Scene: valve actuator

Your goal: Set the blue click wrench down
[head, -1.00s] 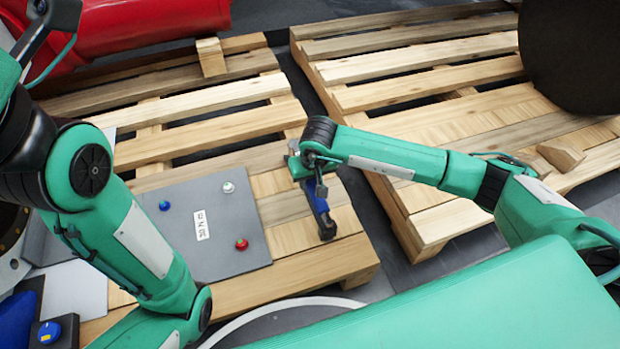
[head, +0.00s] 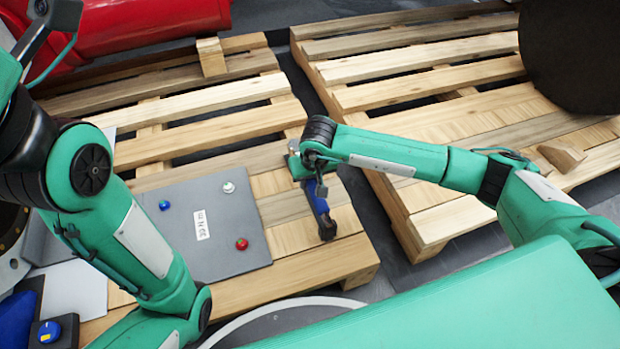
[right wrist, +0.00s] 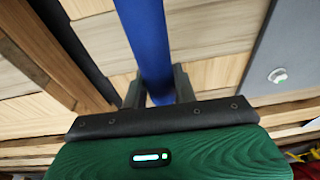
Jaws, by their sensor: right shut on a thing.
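The blue click wrench (head: 316,200) is at the right edge of the left pallet in the head view, its dark end pointing toward the pallet's front. In the right wrist view its blue handle (right wrist: 149,45) runs up from between the fingers. My right gripper (right wrist: 157,88) is shut on the handle; in the head view the gripper (head: 308,180) is partly hidden under its own wrist. I cannot tell whether the wrench touches the pallet boards. My left arm comes in from the left in the head view, but its gripper is out of sight.
A grey panel (head: 210,245) with blue, white and red knobs and a "50 N m" label lies on the left pallet (head: 310,255). A second pallet (head: 430,215) stands to the right across a narrow gap. A wooden wedge (head: 562,155) lies on it.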

